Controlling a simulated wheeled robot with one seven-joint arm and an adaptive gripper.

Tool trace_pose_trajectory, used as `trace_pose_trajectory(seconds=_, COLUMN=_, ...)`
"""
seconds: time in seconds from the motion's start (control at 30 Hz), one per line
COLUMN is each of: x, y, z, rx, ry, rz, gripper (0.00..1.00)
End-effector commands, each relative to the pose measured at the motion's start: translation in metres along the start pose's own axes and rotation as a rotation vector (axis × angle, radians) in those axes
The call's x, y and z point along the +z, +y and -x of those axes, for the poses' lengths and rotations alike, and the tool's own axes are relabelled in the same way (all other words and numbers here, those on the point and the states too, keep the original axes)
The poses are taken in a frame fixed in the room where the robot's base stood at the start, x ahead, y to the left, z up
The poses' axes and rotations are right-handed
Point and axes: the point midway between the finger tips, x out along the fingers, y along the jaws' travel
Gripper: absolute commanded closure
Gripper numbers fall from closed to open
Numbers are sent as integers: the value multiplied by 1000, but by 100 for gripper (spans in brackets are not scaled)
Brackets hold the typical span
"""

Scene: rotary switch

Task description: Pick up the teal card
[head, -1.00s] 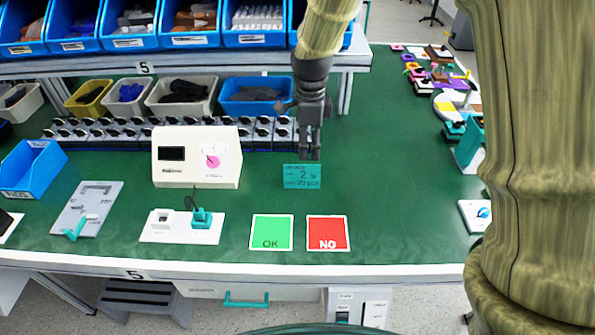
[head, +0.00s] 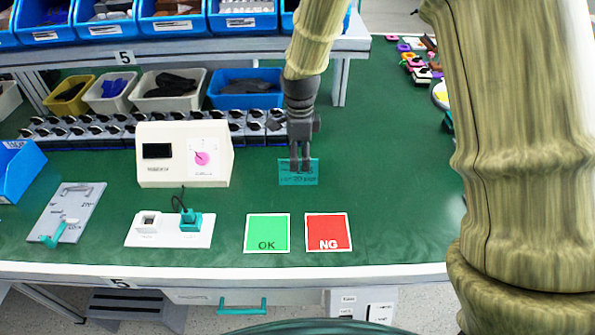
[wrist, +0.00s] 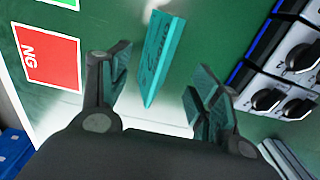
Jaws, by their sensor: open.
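The teal card (head: 312,176) is on the green table, right of the white tester box and behind the OK and NG cards. Dark writing shows on it. My gripper (head: 300,169) is above it, pointing down, and its fingers cover part of the card. In the wrist view the teal card (wrist: 158,62) appears as a tilted slab between the two spread fingers of my gripper (wrist: 163,76). The fingers are open, with gaps to the card on both sides.
A green OK card (head: 267,232) and a red NG card (head: 328,232) lie nearer the front edge. The white tester box (head: 184,153) stands left. A row of rotary switches (head: 249,126) lies behind. The table right of the card is clear.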

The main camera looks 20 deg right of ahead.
Motion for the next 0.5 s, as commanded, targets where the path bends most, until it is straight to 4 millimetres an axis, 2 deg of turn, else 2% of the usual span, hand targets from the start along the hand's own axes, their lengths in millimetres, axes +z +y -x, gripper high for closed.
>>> trace_pose_trajectory(seconds=0.23, x=1, y=1, z=-15, rx=1, ry=-1, rz=0, gripper=37)
trace_pose_trajectory(seconds=0.5, x=3, y=2, z=-46, rx=-1, ry=1, rz=1, gripper=37)
